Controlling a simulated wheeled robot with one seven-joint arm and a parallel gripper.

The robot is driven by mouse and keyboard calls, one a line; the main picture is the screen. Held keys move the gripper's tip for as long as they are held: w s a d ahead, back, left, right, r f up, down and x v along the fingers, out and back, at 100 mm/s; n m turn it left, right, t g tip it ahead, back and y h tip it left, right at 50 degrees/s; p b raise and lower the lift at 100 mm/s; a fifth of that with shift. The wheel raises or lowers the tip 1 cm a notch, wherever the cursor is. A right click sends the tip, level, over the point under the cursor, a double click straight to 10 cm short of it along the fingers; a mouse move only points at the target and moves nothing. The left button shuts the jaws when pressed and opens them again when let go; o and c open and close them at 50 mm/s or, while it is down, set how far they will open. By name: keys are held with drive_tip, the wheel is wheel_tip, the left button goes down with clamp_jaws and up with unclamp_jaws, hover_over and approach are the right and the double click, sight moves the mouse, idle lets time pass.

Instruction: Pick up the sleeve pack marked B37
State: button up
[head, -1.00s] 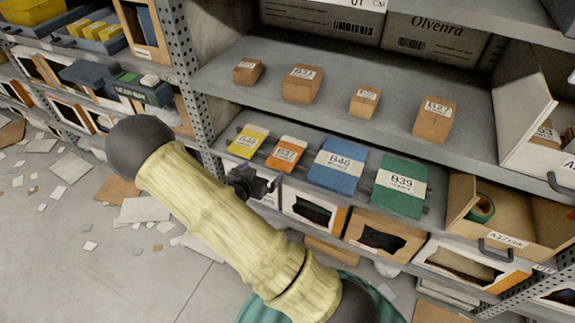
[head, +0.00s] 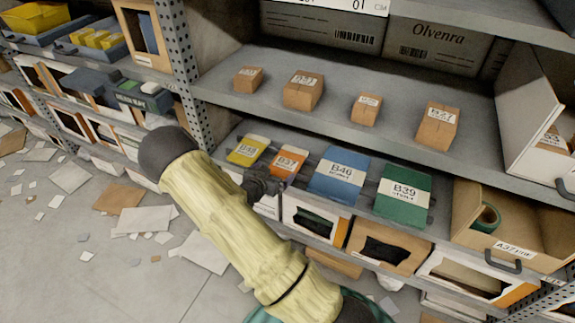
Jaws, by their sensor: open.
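The orange sleeve pack marked B37 (head: 287,161) lies on the lower shelf. It sits between a yellow pack (head: 247,150) on its left and the blue pack marked B46 (head: 339,175) on its right. The green pack marked B39 (head: 403,190) lies further right. My gripper (head: 268,182) is a small dark shape at the near edge of the orange pack, overlapping its lower left corner in the picture. It is open and holds nothing that I can see. Whether it touches the pack cannot be told.
Several small brown boxes (head: 303,91) stand on the shelf above. A row of cardboard bins (head: 387,244) sits below the packs. A perforated rack post (head: 178,70) stands to the left. Paper litters the floor.

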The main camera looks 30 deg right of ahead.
sight(287, 161)
drive_tip(key=shift+x, duration=1.95)
drive_tip(key=shift+b, duration=0.3)
drive_tip(key=b+x, duration=0.1)
drive_tip(key=x, duration=0.4)
drive_tip(key=shift+d+f+b, duration=0.1)
drive_tip(key=shift+f+b, duration=0.05)
drive_tip(key=shift+b, duration=0.15)
drive_tip(key=c, duration=0.7)
